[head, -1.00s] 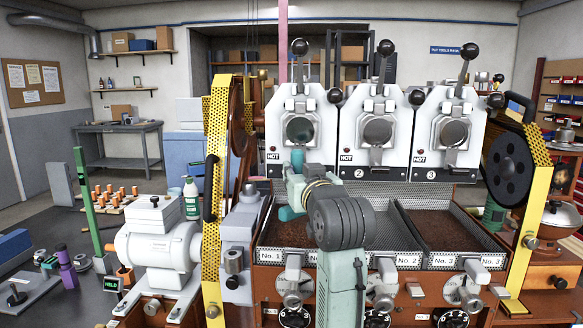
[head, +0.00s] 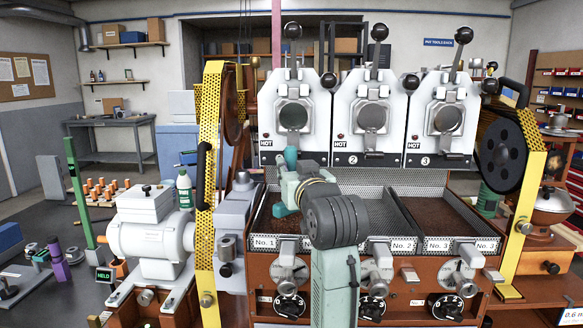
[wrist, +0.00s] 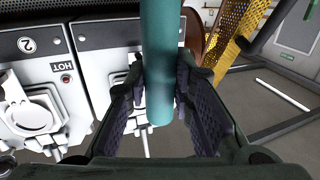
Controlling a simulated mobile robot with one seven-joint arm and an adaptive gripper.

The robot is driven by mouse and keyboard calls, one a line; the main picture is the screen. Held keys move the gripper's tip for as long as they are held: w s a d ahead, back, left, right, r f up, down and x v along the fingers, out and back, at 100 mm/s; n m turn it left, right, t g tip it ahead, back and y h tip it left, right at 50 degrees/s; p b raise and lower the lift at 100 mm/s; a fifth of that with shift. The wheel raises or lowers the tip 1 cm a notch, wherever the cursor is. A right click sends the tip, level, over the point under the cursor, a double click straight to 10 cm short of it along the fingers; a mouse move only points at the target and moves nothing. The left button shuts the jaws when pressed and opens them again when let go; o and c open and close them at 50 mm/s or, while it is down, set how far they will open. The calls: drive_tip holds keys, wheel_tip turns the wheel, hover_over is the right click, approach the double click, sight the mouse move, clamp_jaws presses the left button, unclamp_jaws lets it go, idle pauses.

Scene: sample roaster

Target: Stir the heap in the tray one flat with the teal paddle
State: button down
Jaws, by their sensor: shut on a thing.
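The teal paddle (head: 291,157) stands about upright in my gripper (head: 288,188), over tray one (head: 265,243), the left tray, labelled No. 1. In the wrist view, its round teal handle (wrist: 162,45) lies between the two dark finger pads of my gripper (wrist: 165,90), which is shut on it. Dark brown beans (head: 264,222) show at the left of tray one. My arm covers much of this tray, and the heap's shape cannot be made out.
Three white roaster heads marked HOT (head: 293,115) stand close behind the trays. A yellow perforated guard (head: 208,190) rises left of tray one, another (head: 528,200) at the right. Tray two (head: 395,245) and tray three (head: 460,245) lie to the right.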

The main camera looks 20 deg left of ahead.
drive_tip(key=shift+f+b, duration=1.75)
drive_tip(key=shift+f, duration=1.3)
drive_tip(key=shift+d, duration=0.1)
drive_tip(key=d, duration=0.1)
drive_tip(key=w+d, duration=0.1)
drive_tip(key=d, duration=0.1)
drive_tip(key=shift+d+p, duration=0.15)
drive_tip(key=shift+p, duration=0.15)
